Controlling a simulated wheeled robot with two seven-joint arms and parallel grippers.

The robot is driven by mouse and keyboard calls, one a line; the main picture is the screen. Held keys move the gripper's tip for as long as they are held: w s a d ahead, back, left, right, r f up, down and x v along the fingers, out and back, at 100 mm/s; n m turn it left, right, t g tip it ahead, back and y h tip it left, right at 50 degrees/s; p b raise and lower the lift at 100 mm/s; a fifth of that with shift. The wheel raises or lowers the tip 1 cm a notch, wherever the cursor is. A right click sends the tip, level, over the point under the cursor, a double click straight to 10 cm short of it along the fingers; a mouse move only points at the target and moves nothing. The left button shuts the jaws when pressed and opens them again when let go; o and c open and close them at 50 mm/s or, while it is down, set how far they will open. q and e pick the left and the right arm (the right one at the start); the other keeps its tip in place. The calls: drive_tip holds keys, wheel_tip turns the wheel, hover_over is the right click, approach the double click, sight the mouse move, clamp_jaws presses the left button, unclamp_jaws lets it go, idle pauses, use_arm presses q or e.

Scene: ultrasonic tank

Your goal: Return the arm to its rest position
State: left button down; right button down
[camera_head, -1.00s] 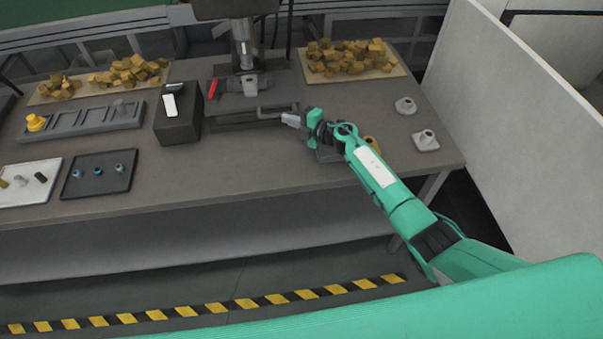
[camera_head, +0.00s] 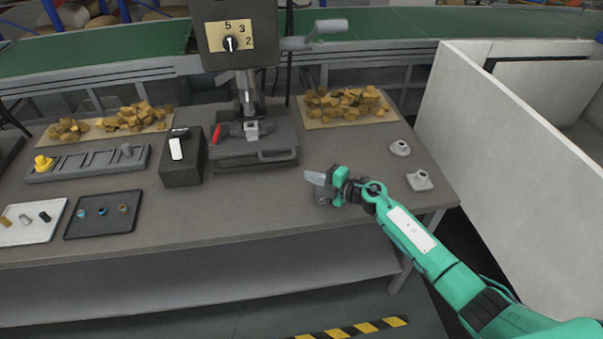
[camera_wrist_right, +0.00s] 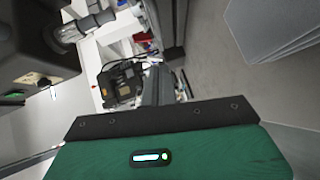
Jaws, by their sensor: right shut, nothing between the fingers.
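My right arm comes in from the lower right of the head view. Its gripper (camera_head: 316,179) is shut and empty, held over the right part of the grey table (camera_head: 250,215), pointing left. My left gripper is not in view.
Two grey fittings (camera_head: 400,148) (camera_head: 420,181) stand on the table's right end. Trays with small parts (camera_head: 72,228) lie at the left. A dark block (camera_head: 181,160) stands left of the machine. A white partition (camera_head: 500,130) rises to the right of my arm.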

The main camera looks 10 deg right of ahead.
drive_tip(key=shift+v, duration=1.1)
drive_tip(key=s+d+f+m+t+h, duration=0.1)
drive_tip(key=s+d+m+h, duration=0.3)
drive_tip(key=s+m+h, duration=0.45)
drive_tip(key=s+d+m+t+h, duration=0.1)
drive_tip(key=s+d+m+h, duration=0.35)
drive_tip(key=s+m, duration=0.6)
drive_tip(key=s+a+f+m+g+y, duration=0.15)
drive_tip(key=s+g, duration=0.35)
drive_tip(key=s, duration=0.7)
drive_tip(key=s+a+f+m+g, duration=0.1)
drive_tip(key=s+m+g, duration=0.3)
drive_tip(key=s, duration=0.7)
wheel_tip(320, 180, down, 31)
drive_tip(key=n+g, duration=0.1)
drive_tip(key=g, duration=0.1)
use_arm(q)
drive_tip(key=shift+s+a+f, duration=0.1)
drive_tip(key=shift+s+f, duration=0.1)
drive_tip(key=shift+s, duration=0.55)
use_arm(e)
drive_tip(key=s+d+f, duration=0.1)
drive_tip(key=s+f, duration=0.8)
drive_tip(key=f, duration=0.1)
drive_tip(key=s+d+f+g, duration=0.1)
drive_tip(key=s+d+f, duration=0.1)
drive_tip(key=s+f, duration=0.8)
drive_tip(key=shift+s+d, duration=0.2)
drive_tip(key=shift+d, duration=0.1)
